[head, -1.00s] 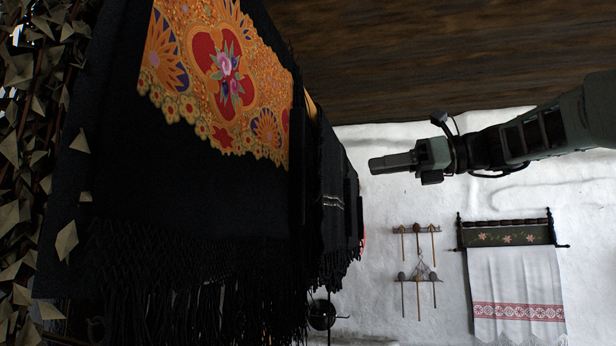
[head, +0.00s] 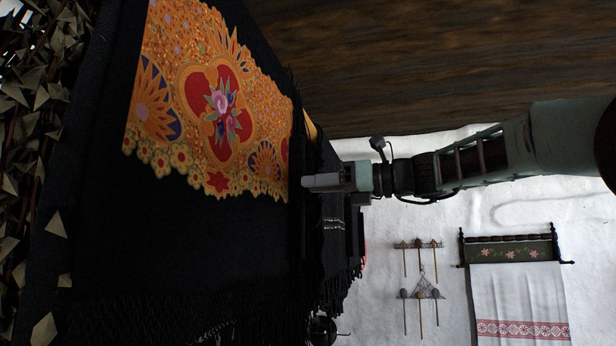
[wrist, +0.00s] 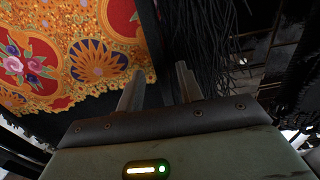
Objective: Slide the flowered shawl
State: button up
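The flowered shawl, a black fringed cloth with an orange panel of red, blue and pink flowers (head: 222,110), hangs at the left in the head view. The flowered panel also fills the upper left of the wrist view (wrist: 60,55). My gripper (head: 304,181) reaches in from the right at the shawl's right-hand edge. In the wrist view my gripper's two fingers (wrist: 159,78) stand apart, with dark cloth edge and black fringe seen beyond the gap. I cannot tell whether the fingers touch the cloth.
More dark fringed cloths (head: 335,225) hang just behind the shawl. Spiky leaves (head: 35,100) line the far left. A rack of wooden spoons (head: 420,245) and a white embroidered towel (head: 520,300) hang on the white wall. Dark wooden boards (head: 430,60) run overhead.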

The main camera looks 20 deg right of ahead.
jog(key=shift+x, duration=1.25)
grip_shut()
jog(key=shift+w+d+p, duration=0.55)
jog(key=shift+w, duration=0.2)
jog(key=shift+w+d+p, duration=0.5)
jog(key=shift+w, duration=0.2)
grip_release()
jog(key=shift+s, duration=0.1)
jog(key=b+v, duration=0.6)
jog(key=v, duration=1.1)
jog(key=shift+d, duration=0.2)
